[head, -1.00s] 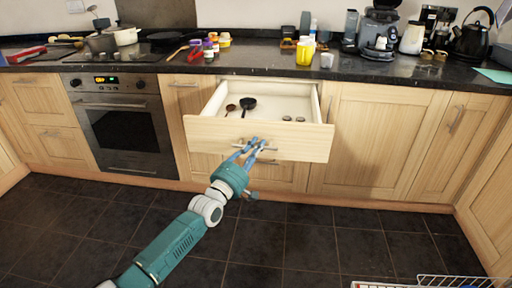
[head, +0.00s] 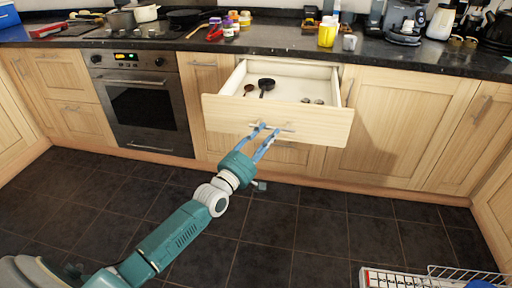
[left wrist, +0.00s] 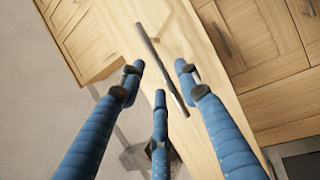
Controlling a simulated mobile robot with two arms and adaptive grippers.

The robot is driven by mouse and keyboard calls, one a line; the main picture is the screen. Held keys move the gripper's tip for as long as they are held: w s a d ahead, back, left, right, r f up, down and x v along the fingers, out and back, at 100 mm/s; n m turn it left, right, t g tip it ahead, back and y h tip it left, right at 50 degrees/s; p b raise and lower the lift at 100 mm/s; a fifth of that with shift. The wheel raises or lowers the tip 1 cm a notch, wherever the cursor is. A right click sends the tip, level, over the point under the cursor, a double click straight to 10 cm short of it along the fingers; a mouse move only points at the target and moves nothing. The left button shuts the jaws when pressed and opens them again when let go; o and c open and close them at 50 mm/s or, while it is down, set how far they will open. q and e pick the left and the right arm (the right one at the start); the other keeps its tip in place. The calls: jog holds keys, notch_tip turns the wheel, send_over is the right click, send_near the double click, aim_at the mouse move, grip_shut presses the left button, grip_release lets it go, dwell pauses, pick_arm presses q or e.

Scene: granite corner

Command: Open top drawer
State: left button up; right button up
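The top drawer (head: 277,115) is pulled well out from under the counter. A black ladle (head: 266,84), a small brown spoon (head: 248,88) and small round items (head: 312,101) lie inside. Its bar handle (head: 284,129) is on the light wood front. My left gripper (head: 267,128) is at the handle with its blue fingers spread. In the left wrist view, the bar handle (left wrist: 160,62) passes between the open fingers of my left gripper (left wrist: 159,75), which do not close on it. I cannot tell whether a finger touches it. My right gripper is not in view.
An oven (head: 143,107) stands left of the drawer, and closed cupboards (head: 400,125) are on the right. The dark counter (head: 290,55) holds a yellow cup (head: 327,36) and appliances. A white wire rack (head: 400,279) is at bottom right. The tiled floor between is clear.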

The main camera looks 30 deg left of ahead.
pick_arm(q)
jog(key=v, duration=0.8)
